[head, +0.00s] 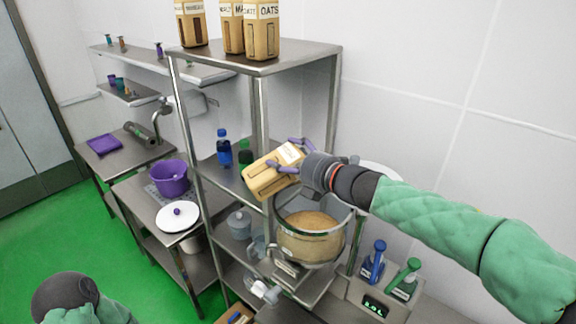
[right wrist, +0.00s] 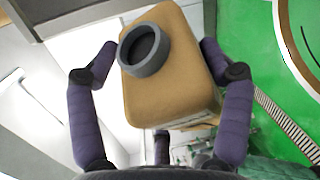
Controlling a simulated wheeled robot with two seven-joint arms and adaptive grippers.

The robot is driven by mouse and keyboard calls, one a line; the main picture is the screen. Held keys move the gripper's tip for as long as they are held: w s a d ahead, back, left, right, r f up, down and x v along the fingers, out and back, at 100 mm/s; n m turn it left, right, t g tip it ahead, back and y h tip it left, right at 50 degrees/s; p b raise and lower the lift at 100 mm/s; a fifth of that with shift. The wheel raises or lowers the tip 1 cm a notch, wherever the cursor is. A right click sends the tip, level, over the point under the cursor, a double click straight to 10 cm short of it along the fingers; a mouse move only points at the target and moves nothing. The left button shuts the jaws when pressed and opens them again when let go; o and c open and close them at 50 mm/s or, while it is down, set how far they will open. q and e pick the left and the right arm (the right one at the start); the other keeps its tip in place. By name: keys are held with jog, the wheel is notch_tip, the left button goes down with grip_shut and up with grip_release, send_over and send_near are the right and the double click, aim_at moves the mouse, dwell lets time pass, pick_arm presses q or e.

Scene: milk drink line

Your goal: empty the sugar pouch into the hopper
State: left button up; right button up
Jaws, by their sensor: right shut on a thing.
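My right gripper (head: 292,150) is shut on a tan pouch (head: 268,180) with a white label too small to read. It holds the pouch tilted above and to the left of the hopper (head: 338,255). The hopper is a round clear vessel with a metal rim and light brown contents. In the right wrist view the pouch (right wrist: 180,85) sits between the purple fingers (right wrist: 165,75), its round grey spout open and dark inside. No stream shows between pouch and hopper. At the lower left is part of my left arm; its gripper fingers are out of sight.
A metal shelf rack (head: 262,66) stands behind, with several tan pouches on top, and blue (head: 224,150) and green bottles on a lower shelf. A purple pot (head: 170,180) and white lid (head: 177,217) are left.

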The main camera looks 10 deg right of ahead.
notch_tip(320, 180, down, 2)
jog(key=m+b, duration=0.1)
jog(key=m+t+y+b, duration=0.1)
jog(key=b, duration=0.1)
jog(key=m+b, duration=0.1)
jog(key=m, duration=0.1)
jog(key=shift+f+y+b, duration=0.25)
jog(key=shift+y+b, duration=0.05)
jog(key=shift+b, duration=0.1)
jog(key=m+t+b, duration=0.1)
jog(key=m+b, duration=0.1)
jog(key=f+m+t+b, duration=0.1)
jog(key=m+b, duration=0.2)
jog(key=m+t+b, duration=0.1)
jog(key=m+b, duration=0.1)
jog(key=b, duration=0.1)
jog(key=shift+f, duration=0.25)
jog(key=shift+f, duration=0.1)
dwell(1.2)
